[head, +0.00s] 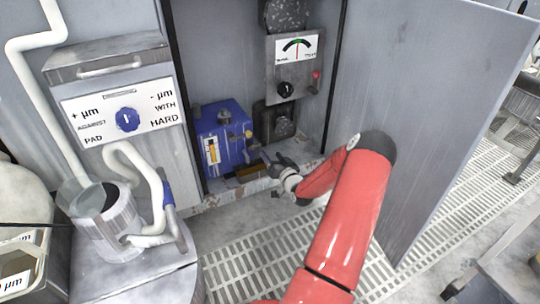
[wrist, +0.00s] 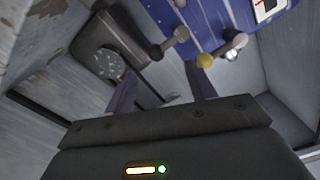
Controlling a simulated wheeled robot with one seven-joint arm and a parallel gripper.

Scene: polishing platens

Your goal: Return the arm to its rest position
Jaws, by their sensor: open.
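My red arm (head: 345,225) reaches from the bottom of the head view toward an open cabinet. My dark gripper (head: 272,172) is at the cabinet's lower opening, just right of the front of a blue box (head: 222,137). In the wrist view my gripper (wrist: 160,84) shows two dark fingers spread apart with nothing visible between them. The blue box (wrist: 195,18) and a dark rounded unit (wrist: 105,38) appear beyond the fingers. I cannot tell whether a finger touches anything.
The cabinet's open door (head: 430,100) stands close to the right of my arm. A gauge panel (head: 297,60) hangs inside above the gripper. A metal canister with a white hose (head: 112,225) stands at left. Grated floor (head: 250,265) lies open below.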

